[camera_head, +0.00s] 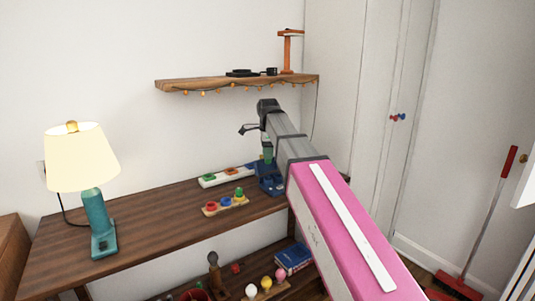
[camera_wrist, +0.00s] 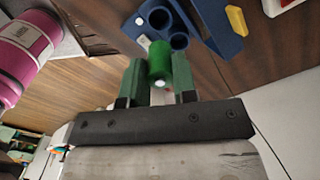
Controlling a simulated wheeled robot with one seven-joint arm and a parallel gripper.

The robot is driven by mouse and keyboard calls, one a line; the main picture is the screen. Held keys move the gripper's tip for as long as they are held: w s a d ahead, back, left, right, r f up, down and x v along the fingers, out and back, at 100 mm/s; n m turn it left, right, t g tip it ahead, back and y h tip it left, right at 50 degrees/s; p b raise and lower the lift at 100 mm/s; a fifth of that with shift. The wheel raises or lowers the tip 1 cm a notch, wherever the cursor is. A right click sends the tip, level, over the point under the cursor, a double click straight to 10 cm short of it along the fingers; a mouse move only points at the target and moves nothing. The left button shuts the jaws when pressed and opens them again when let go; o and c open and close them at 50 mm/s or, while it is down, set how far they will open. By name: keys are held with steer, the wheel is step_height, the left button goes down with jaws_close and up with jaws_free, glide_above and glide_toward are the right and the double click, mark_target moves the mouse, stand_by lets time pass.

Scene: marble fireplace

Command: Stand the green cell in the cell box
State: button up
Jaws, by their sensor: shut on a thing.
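My gripper (camera_wrist: 160,80) is shut on the green cell (camera_wrist: 160,62), a green cylinder with a pale tip, held between its two green fingers. The blue cell box (camera_wrist: 205,32) lies just beyond the cell in the wrist view, with round openings. One opening is partly behind the cell's far end; I cannot tell whether the cell touches the box. In the head view the cell box (camera_head: 270,185) stands at the right end of the wooden table, and my gripper (camera_head: 267,148) is over it. The cell itself is hard to make out there.
A yellow piece (camera_wrist: 236,20) is at the box's edge. Left of the box are a white tray (camera_head: 222,177) with coloured pieces and a wooden peg board (camera_head: 226,206). A teal lamp (camera_head: 95,215) stands further left. A wall shelf (camera_head: 215,83) is above.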

mark_target(268, 163)
steer(key=shift+f, duration=0.2)
steer(key=shift+f, duration=2.75)
steer(key=shift+f, duration=1.45)
steer(key=shift+r, duration=1.2)
steer(key=shift+f, duration=1.45)
stand_by(0.9)
